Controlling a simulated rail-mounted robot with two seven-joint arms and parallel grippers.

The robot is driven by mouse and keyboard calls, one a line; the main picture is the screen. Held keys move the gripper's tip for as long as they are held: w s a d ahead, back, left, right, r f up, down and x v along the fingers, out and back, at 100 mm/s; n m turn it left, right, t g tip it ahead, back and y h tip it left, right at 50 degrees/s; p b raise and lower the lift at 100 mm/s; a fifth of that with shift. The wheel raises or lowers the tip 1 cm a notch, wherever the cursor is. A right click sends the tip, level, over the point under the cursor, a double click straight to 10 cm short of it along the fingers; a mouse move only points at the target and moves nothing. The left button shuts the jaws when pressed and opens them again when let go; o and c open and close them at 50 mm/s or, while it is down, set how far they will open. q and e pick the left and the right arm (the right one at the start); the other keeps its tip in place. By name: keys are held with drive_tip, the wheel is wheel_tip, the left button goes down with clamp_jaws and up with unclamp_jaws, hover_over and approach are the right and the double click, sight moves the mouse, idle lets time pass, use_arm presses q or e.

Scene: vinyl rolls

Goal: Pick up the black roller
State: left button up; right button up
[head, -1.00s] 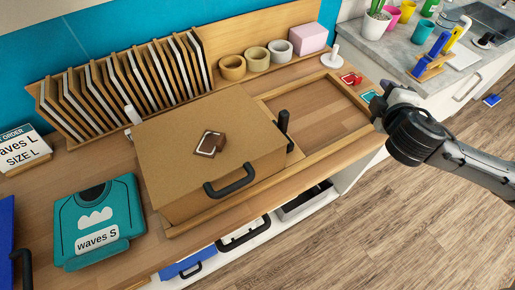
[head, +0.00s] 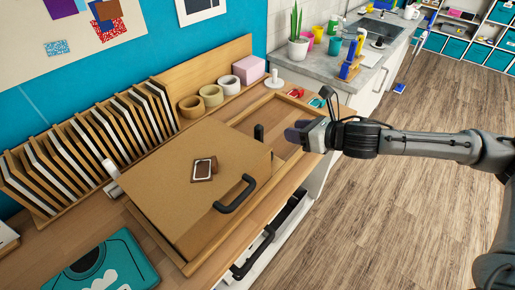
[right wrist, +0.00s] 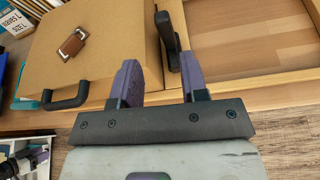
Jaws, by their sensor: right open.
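The brown box (head: 160,185) has a black handle (head: 235,194) and a small brown-and-white item on top. A wooden frame (head: 300,105) lies right of the roller. Tape rolls (head: 212,95) line the back, beside a slotted rack (head: 75,150).

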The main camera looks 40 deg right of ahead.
sight(261, 127)
drive_tip(key=shift+n, duration=0.6)
drive_tip(key=shift+p+x, duration=1.8)
drive_tip(key=shift+x, duration=4.6)
drive_tip(key=shift+w+a+f, duration=0.15)
drive_tip(key=shift+w+f, duration=0.2)
drive_tip(key=shift+w, duration=0.05)
drive_tip(key=shift+c, duration=1.4)
clamp_jaws()
